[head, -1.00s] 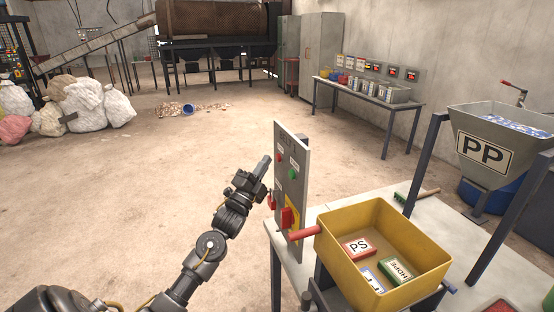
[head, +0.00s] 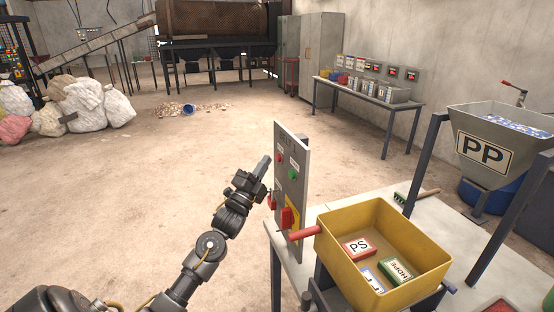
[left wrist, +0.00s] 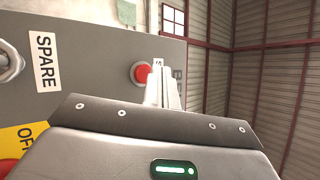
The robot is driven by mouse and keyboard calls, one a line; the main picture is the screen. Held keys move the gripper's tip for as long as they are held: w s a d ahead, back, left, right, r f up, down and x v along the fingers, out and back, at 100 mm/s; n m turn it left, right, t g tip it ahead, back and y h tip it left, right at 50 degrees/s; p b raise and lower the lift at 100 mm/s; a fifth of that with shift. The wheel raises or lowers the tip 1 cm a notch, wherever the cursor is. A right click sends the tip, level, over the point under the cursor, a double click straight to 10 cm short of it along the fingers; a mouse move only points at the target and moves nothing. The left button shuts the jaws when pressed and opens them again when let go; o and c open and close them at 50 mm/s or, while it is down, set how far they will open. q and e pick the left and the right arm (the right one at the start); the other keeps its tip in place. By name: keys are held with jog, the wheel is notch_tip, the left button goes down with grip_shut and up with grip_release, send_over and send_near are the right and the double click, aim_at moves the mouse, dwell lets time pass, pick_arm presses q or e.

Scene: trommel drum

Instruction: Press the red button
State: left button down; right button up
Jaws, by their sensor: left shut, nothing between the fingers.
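The red button (head: 279,158) is a small round button high on the grey control panel (head: 301,160). It also shows in the left wrist view (left wrist: 140,73), just left of my fingertips, uncovered on most of its face. My left gripper (head: 265,161) is shut and empty, its fingers pointing at the panel's face near the button. In the left wrist view its closed fingers (left wrist: 166,86) partly hide a small label beside the button. I cannot tell whether the fingertips touch the panel. My right gripper is not in view.
A green button (head: 292,174) sits below right of the red one. A red rotary switch on yellow (head: 287,217) is lower on the panel. A yellow bin (head: 420,225) with labelled blocks stands on the table close to the panel. Floor left of the panel is clear.

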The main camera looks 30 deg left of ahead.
pick_arm(q)
jog(key=shift+w+d, duration=0.1)
dwell(0.5)
jog(key=shift+w+d, duration=0.15)
jog(key=shift+w, duration=0.15)
jog(key=shift+w+d, duration=0.25)
jog(key=shift+w, duration=0.1)
dwell(0.8)
jog(key=shift+s+a, duration=0.1)
jog(key=shift+s, duration=0.05)
jog(key=shift+s+a, duration=0.4)
jog(key=shift+s, duration=0.15)
jog(key=shift+s+a+p, duration=0.25)
jog(key=shift+s+a, duration=0.45)
jog(key=shift+s, duration=0.35)
jog(key=shift+s+a+p, duration=0.2)
jog(key=shift+s+a, duration=0.5)
jog(key=shift+s, duration=0.3)
